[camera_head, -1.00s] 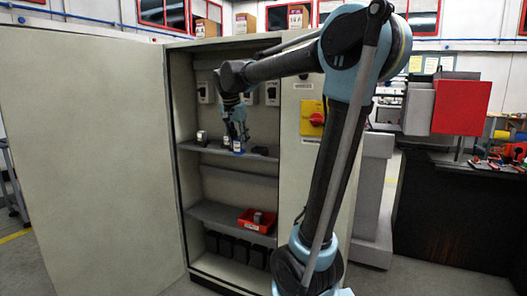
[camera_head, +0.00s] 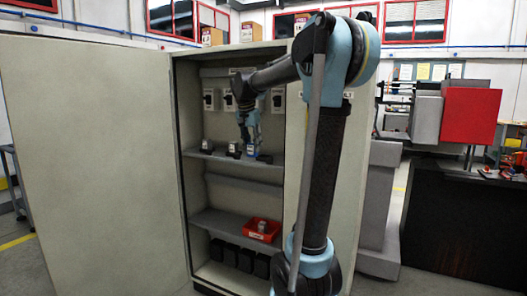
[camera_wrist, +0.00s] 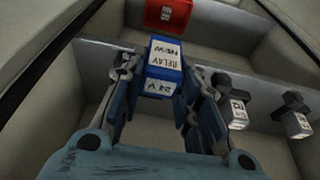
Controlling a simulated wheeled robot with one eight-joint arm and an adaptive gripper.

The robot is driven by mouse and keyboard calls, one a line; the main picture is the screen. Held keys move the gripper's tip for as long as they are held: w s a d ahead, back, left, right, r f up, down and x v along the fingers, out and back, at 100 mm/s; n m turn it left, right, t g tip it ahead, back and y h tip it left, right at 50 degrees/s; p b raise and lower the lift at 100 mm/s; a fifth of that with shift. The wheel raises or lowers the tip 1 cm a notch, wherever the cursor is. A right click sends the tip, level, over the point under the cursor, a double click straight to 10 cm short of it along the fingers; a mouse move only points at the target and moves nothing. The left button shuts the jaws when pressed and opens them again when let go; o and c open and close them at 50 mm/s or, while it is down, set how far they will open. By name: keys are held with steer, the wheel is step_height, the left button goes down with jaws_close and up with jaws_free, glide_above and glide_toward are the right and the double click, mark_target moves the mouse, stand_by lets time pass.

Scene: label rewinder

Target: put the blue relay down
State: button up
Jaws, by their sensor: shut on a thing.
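My gripper (camera_head: 249,133) reaches into the open cabinet at the upper shelf (camera_head: 222,157). It is shut on the blue relay (camera_head: 251,150), with one finger on each side. In the wrist view the blue relay (camera_wrist: 164,68) sits between the fingers (camera_wrist: 152,82), its white labels reading "RELAY NEW" and "24 V". The relay is over the right part of the upper shelf, close to its surface; I cannot tell whether it touches.
A red bin (camera_head: 259,230) with a grey item in it sits on the lower shelf (camera_head: 213,222). Several black boxes (camera_head: 230,254) stand on the cabinet floor. Grey switch boxes (camera_head: 211,100) line the back wall. The open door (camera_head: 90,160) spans the left.

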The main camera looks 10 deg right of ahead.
steer(key=w+d, duration=0.2)
steer(key=w, duration=0.1)
steer(key=w+d, duration=0.2)
steer(key=w, duration=0.1)
steer(key=w+d, duration=0.2)
steer(key=w, duration=0.1)
steer(key=shift+d, duration=0.25)
steer(key=shift+s+f, duration=0.1)
steer(key=shift+f, duration=1.65)
steer(key=shift+f, duration=0.1)
steer(key=o, duration=1.2)
steer(key=v, duration=1.2)
